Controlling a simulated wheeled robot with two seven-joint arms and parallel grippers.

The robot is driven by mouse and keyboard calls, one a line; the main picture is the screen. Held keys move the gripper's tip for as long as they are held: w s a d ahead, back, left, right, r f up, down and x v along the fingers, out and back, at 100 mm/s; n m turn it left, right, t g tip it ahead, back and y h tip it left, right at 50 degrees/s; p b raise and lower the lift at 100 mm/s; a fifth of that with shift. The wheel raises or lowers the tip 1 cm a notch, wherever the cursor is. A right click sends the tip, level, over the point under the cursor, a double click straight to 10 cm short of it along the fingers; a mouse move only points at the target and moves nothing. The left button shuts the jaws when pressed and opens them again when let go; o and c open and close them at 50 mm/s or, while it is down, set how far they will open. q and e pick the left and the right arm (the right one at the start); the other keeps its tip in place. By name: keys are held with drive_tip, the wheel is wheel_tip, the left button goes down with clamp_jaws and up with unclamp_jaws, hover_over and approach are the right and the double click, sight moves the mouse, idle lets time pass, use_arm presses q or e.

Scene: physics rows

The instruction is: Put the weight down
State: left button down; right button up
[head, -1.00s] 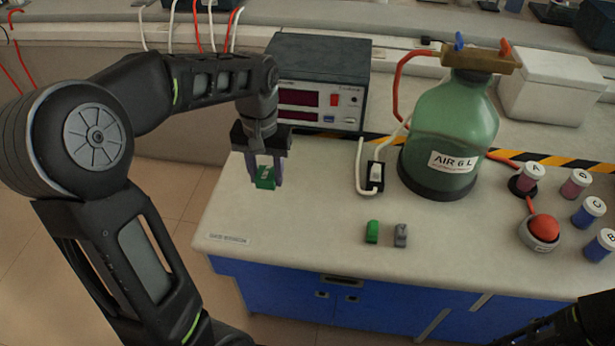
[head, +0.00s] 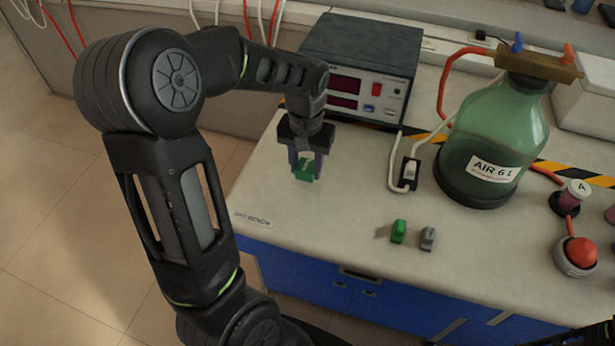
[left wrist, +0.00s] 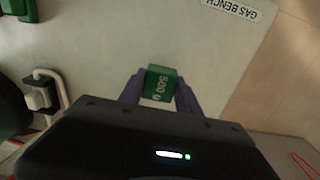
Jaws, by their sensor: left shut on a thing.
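My left gripper (head: 307,169) is shut on a green weight (head: 304,172) near the left part of the gas bench (head: 330,225). In the left wrist view the weight (left wrist: 159,85) sits between the two purple fingers and reads "500 g". I cannot tell for sure whether its underside touches the bench top. A second green weight (head: 398,231) and a grey weight (head: 428,238) stand apart on the bench, to the right and nearer the front edge. My right gripper does not show clearly.
A meter box (head: 360,70) stands behind the left gripper. A white switch (head: 410,172) and a green "AIR 6 L" bottle (head: 490,140) are to the right. Bare bench lies around the held weight.

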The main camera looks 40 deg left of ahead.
sight(306, 178)
use_arm(q)
drive_tip(key=shift+f, duration=0.2)
drive_tip(key=shift+f, duration=1.9)
drive_tip(key=shift+f, duration=0.2)
drive_tip(key=c, duration=0.9)
unclamp_jaws()
drive_tip(key=shift+o, duration=0.2)
drive_tip(key=shift+r, duration=0.15)
wheel_tip(306, 178, up, 12)
drive_tip(key=shift+r, duration=0.1)
